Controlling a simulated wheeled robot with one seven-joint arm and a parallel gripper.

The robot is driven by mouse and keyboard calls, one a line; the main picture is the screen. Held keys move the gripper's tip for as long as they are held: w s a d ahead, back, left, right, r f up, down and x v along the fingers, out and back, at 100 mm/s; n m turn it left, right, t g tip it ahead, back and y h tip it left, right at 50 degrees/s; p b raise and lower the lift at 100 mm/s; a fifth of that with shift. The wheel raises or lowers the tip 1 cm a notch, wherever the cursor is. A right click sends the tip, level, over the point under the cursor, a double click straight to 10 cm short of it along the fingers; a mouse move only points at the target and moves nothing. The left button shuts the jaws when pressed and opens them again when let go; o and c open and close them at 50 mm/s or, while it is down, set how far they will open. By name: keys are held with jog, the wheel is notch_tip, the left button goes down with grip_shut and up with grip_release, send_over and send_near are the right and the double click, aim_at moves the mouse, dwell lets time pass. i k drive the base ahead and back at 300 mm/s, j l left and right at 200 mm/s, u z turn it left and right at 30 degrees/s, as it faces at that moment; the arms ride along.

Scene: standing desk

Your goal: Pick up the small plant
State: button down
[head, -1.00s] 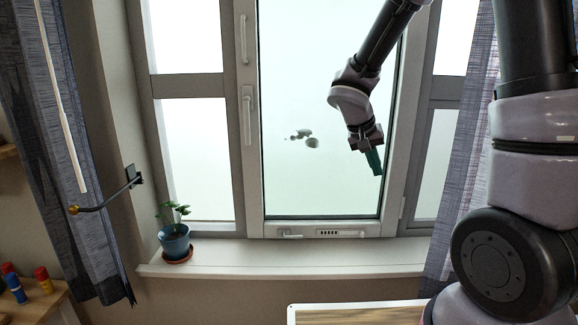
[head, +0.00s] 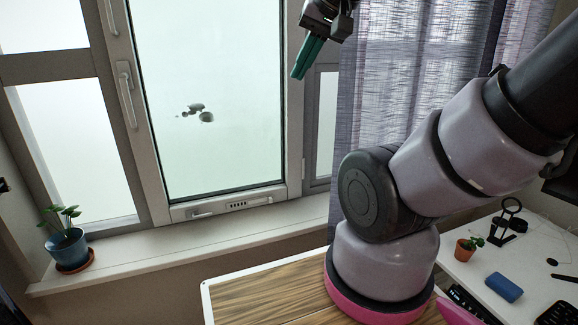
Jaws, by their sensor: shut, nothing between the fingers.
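A small green plant in a terracotta pot (head: 466,248) stands upright on the white desk at the lower right. A larger-looking plant in a blue pot (head: 66,246) stands on a brown saucer on the window sill at the left. My gripper (head: 299,74) is high up in front of the window, with its teal fingers together, pointing down, and empty. It is well above and to the left of the terracotta pot and apart from both plants. My arm links fill much of the right side between the gripper and the desk.
The white desk (head: 535,262) holds a blue box-shaped item (head: 504,287), a black stand (head: 507,222) close behind the small plant, and dark items along its right and front edges. The window sill (head: 190,248) is bare right of the blue pot. A curtain (head: 400,75) hangs behind my arm.

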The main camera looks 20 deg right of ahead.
aim_at(465, 249)
jog(key=z, duration=2.05)
